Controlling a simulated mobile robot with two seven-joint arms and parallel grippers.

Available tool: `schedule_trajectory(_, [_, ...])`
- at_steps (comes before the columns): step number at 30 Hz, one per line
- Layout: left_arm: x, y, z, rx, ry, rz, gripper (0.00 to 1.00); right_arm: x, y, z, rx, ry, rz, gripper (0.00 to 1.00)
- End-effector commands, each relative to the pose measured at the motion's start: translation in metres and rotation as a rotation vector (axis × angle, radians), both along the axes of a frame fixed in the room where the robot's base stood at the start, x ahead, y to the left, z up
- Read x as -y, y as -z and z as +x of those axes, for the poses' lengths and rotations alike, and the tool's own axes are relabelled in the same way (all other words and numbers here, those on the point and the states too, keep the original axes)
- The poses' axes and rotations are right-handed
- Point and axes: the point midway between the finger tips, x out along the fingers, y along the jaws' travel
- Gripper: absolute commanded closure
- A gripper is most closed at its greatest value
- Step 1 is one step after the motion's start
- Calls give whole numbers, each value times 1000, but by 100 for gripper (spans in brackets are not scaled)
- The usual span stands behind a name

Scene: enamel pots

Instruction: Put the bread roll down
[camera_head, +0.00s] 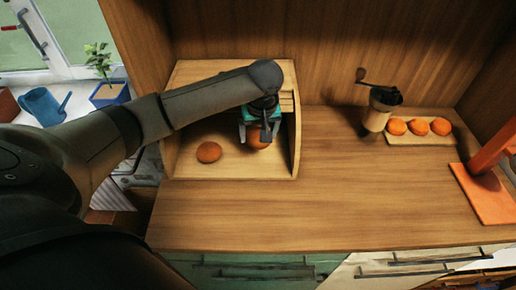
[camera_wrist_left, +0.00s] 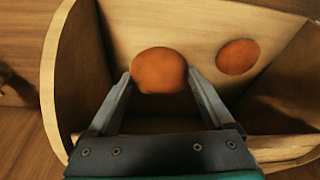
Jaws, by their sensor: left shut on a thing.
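A brown-orange bread roll (camera_wrist_left: 159,71) is between the fingertips of my left gripper (camera_wrist_left: 158,78), which is shut on it. In the head view the left gripper (camera_head: 260,130) reaches into the open wooden bread box (camera_head: 230,172), and the held roll (camera_head: 258,140) shows partly behind the fingers. A second roll (camera_head: 209,152) lies on the box floor to the left; it also shows at the upper right in the left wrist view (camera_wrist_left: 238,57). I cannot tell whether the held roll touches the box floor. My right gripper is not in view.
The box's right side wall (camera_head: 295,140) stands close to the gripper. To the right are a hand grinder (camera_head: 377,115), a board (camera_head: 420,139) with 3 orange rolls, and an orange stand (camera_head: 484,195). The middle and front of the counter (camera_head: 340,215) are clear.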

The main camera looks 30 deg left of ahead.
Motion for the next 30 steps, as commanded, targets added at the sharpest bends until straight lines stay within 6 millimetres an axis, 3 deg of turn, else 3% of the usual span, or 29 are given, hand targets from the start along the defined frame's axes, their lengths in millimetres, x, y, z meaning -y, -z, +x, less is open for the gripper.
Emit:
schedule_trajectory(5, [0, 17, -1, -3, -1, 0, 77, 0, 4, 0, 0, 1, -1, 0])
schedule_trajectory(12, [0, 56, -2, -3, -1, 2, 77, 0, 14, 0, 0, 1, -1, 0])
schedule_trajectory(26, [-2, 63, 1, -1, 0, 2, 78, 0, 14, 0, 0, 2, -1, 0])
schedule_trajectory(27, [-2, 63, 1, -1, -1, 1, 12, 0, 14, 0, 0, 2, -1, 0])
schedule_trajectory(30, [-2, 63, 1, -1, 0, 2, 1, 0, 14, 0, 0, 2, -1, 0])
